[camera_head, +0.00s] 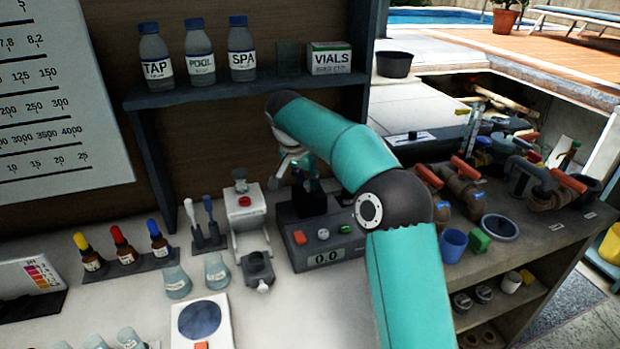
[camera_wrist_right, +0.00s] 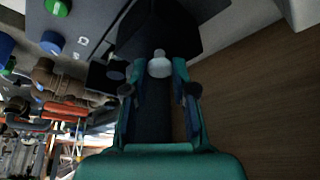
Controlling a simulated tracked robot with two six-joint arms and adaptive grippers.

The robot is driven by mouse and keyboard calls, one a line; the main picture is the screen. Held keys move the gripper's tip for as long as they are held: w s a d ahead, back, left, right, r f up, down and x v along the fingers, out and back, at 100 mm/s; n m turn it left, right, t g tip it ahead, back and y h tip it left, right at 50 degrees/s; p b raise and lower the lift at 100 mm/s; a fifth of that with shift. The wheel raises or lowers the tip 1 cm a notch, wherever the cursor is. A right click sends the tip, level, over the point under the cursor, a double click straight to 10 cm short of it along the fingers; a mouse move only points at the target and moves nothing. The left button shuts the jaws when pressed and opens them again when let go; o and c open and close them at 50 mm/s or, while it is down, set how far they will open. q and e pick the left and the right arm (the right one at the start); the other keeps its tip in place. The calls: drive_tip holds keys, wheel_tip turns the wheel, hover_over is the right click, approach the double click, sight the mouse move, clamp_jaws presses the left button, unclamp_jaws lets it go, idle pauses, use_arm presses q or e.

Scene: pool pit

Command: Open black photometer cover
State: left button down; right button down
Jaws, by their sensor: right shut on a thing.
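The photometer (camera_head: 287,228) is a dark grey box on the bench, with a display reading about 0.0 and red, white and green buttons. Its black cover (camera_head: 311,204) shows as a dark block at the back of its top, below my right gripper (camera_head: 304,178). In the right wrist view the cover (camera_wrist_right: 160,30) is a large dark shape with a pale rounded knob (camera_wrist_right: 160,65). My right gripper's two fingers are shut on this knob. My arm hides part of the photometer. I cannot tell whether the cover is raised. My left gripper is out of view.
A white device (camera_head: 245,205) with a red button stands left of the photometer. Glass flasks (camera_head: 217,272), dropper bottles (camera_head: 122,247) and a white plate with a dark disc (camera_head: 200,320) are further left. A shelf (camera_head: 240,93) with bottles and a VIALS box (camera_head: 330,58) hangs above.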

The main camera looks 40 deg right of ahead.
drive_tip(key=c, duration=0.9)
unclamp_jaws()
drive_tip(key=shift+c, duration=0.2)
drive_tip(key=shift+r, duration=0.1)
drive_tip(key=v, duration=1.1)
drive_tip(key=shift+r, duration=0.35)
drive_tip(key=shift+s+a, duration=0.1)
